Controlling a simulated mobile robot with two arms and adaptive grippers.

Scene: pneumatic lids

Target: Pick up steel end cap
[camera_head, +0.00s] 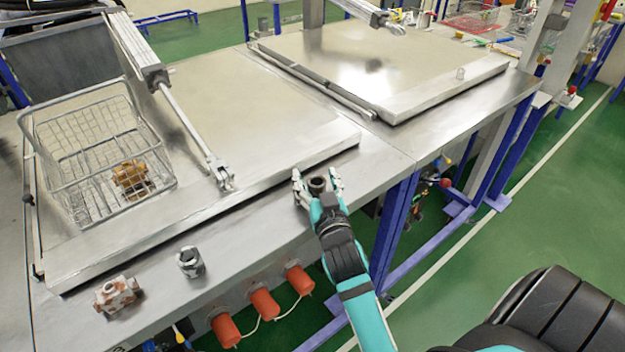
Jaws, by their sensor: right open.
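My right gripper (318,186) reaches in over the front ledge of the metal bench, its fingers spread open. A small dark, round, hollow part (317,184), which looks like a steel end cap, sits between the fingers; whether they touch it I cannot tell. A second grey steel cap-like ring (190,262) stands on the front ledge to the left, apart from the gripper. My left gripper is not in view.
A rusty, whitish fitting (117,295) lies on the ledge at the far left. A wire basket (95,150) with a brownish part (132,178) stands on the left lid (255,120). A pneumatic cylinder (160,85) slants over that lid. Orange plugs (265,304) hang below the ledge.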

